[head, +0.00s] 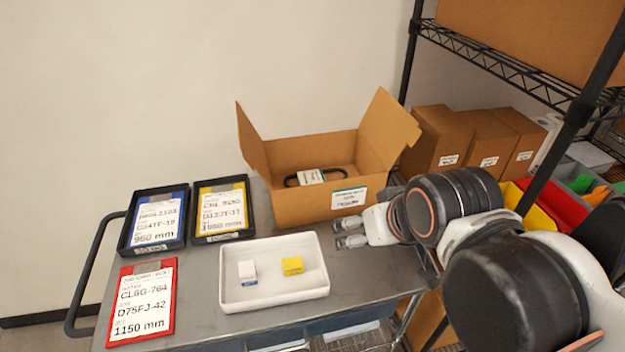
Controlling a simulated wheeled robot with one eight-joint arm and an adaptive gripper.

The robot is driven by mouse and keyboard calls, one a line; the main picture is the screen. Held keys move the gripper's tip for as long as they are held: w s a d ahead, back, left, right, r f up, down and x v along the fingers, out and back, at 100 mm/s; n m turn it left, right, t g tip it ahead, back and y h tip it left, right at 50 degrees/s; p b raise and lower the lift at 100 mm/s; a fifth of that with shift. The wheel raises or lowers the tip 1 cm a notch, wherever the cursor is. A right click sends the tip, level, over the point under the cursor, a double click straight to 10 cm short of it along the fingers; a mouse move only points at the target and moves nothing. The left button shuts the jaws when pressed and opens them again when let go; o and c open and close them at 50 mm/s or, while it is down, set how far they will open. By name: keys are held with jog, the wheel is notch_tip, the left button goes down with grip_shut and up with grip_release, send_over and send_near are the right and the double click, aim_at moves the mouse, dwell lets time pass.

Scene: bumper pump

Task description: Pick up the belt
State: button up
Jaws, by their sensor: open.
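The belt (291,181) is a black loop with a white paper sleeve (310,176). It lies inside an open cardboard box (302,206) on the grey cart, and the box's front wall hides part of it. My gripper (337,234) is in front of the box's lower right corner, to the right of the white tray. Its two fingers are apart, point left and hold nothing. It is apart from the belt.
A white tray (273,302) holds a white-blue box (247,272) and a yellow box (292,266). Two black trays (153,249) with label cards and a red card (143,300) lie left. Box flaps stand up at both sides. A shelf post (411,55) stands behind right.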

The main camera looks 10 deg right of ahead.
jog(key=shift+w+r, duration=0.1)
jog(key=shift+c, duration=0.8)
jog(key=w+r+m+g+p, duration=0.15)
jog(key=w+r+m, duration=0.4)
jog(key=w, duration=0.55)
jog(key=m+g+y, duration=0.4)
jog(key=m+g, duration=0.2)
jog(key=m, duration=0.7)
send_over(310, 177)
jog(key=d, duration=0.2)
jog(key=shift+n, duration=0.25)
notch_tip(310, 177, down, 22)
jog(key=shift+s+f+p, duration=0.15)
jog(key=shift+f+p, duration=0.05)
jog(key=shift+p, duration=0.25)
jog(key=shift+b+x, duration=0.85)
jog(key=shift+x, duration=1.8)
jog(key=shift+w+d, duration=0.1)
jog(key=shift+w, duration=0.1)
jog(key=shift+f, duration=0.25)
